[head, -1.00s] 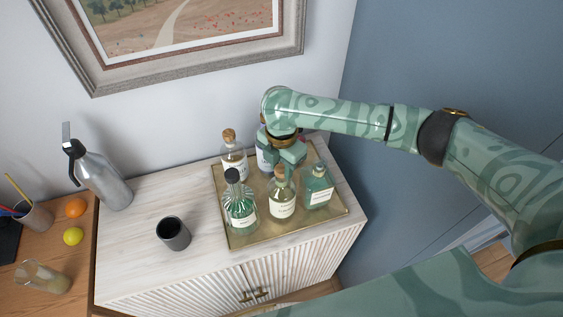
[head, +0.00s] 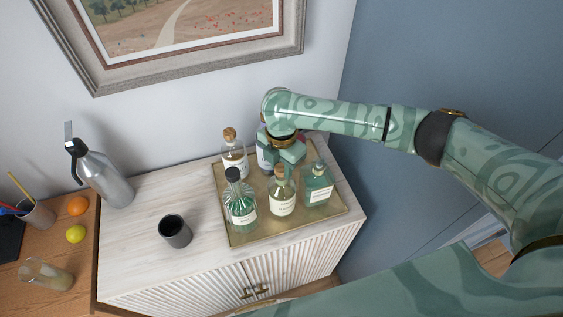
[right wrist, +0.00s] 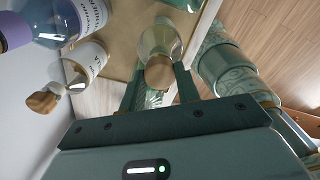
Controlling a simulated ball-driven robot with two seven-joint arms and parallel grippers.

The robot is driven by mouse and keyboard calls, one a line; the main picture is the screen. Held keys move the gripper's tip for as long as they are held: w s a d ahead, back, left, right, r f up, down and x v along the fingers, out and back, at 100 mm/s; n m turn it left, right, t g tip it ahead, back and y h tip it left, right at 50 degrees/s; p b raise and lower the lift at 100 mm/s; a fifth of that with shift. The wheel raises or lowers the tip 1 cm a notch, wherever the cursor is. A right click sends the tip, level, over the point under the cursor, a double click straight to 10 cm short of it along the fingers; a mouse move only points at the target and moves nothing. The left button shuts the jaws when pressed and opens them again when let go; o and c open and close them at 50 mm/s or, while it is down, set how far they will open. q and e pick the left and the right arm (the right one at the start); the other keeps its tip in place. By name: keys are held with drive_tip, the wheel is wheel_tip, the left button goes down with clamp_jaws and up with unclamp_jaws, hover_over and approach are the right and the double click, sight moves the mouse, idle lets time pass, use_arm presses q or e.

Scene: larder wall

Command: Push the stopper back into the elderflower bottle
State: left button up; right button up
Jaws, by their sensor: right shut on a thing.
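My right gripper (head: 281,167) is over the tray from behind and above, shut on the cork stopper (head: 279,171) of the front middle clear bottle (head: 282,204). The right wrist view shows the cork (right wrist: 158,72) between my two fingers, at the neck of the clear bottle (right wrist: 161,38). The bottle stands upright. I cannot tell how deep the cork sits. The label is too small to read, so I cannot confirm that it is the elderflower bottle. My left gripper is not in view.
A brass tray (head: 246,238) also holds a ribbed green bottle (head: 240,207), a teal bottle (head: 318,186), a corked bottle (head: 233,158) and a partly hidden purple-capped bottle (right wrist: 60,20). A dark cup (head: 175,231) and a grey siphon (head: 106,178) stand left, with free cabinet top between.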

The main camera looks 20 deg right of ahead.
drive_tip(key=o, duration=1.5)
drive_tip(key=shift+r, duration=0.1)
wheel_tip(320, 180, up, 7)
drive_tip(key=p, duration=0.9)
clamp_jaws()
